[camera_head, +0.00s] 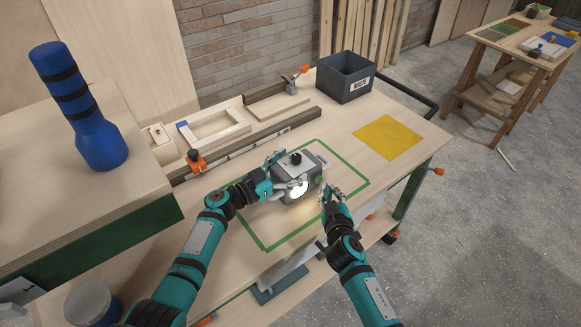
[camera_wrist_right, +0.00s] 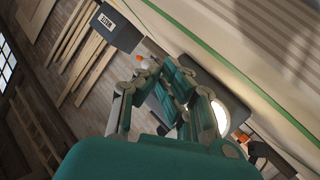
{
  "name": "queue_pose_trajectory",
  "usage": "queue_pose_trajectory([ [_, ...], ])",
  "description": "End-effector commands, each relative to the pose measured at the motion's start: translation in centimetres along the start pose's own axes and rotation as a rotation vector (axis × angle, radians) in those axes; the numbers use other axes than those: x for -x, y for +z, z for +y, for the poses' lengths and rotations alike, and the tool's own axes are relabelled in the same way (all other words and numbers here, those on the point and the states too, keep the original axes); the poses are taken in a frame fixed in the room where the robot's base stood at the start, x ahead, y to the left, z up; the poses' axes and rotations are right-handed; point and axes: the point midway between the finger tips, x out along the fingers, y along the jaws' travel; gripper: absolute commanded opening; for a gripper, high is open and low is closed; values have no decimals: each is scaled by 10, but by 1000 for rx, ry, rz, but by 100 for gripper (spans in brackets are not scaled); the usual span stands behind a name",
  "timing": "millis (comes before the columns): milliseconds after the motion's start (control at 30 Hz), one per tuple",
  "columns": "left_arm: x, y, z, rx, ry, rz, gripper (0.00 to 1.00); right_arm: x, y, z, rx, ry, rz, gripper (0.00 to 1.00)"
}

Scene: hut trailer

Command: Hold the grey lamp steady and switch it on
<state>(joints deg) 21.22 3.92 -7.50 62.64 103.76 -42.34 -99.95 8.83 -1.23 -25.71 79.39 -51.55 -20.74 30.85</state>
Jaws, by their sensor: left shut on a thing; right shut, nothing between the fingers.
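The grey lamp (camera_head: 310,168) stands on the workbench inside a green taped outline, with a black knob on top. Its round front glows bright and lights the bench before it. My left gripper (camera_head: 282,172) is shut on the lamp at its left side. My right gripper (camera_head: 327,192) is shut and empty, close to the lamp's right front; I cannot tell whether it touches. In the right wrist view the lit lamp (camera_wrist_right: 238,92) is partly hidden behind my right gripper's fingers (camera_wrist_right: 160,68).
A dark labelled bin (camera_head: 345,80) stands at the bench's back, near a yellow square (camera_head: 388,137). Wooden frames (camera_head: 213,128) and orange clamps line the back left edge.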

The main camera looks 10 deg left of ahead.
Motion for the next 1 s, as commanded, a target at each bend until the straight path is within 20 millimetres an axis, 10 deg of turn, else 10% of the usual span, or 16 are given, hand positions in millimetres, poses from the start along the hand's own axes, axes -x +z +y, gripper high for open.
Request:
queue_pose_trajectory([
  [1000,0,0,0,2,0,0,33,49,26,26,1,0,-1,0],
])
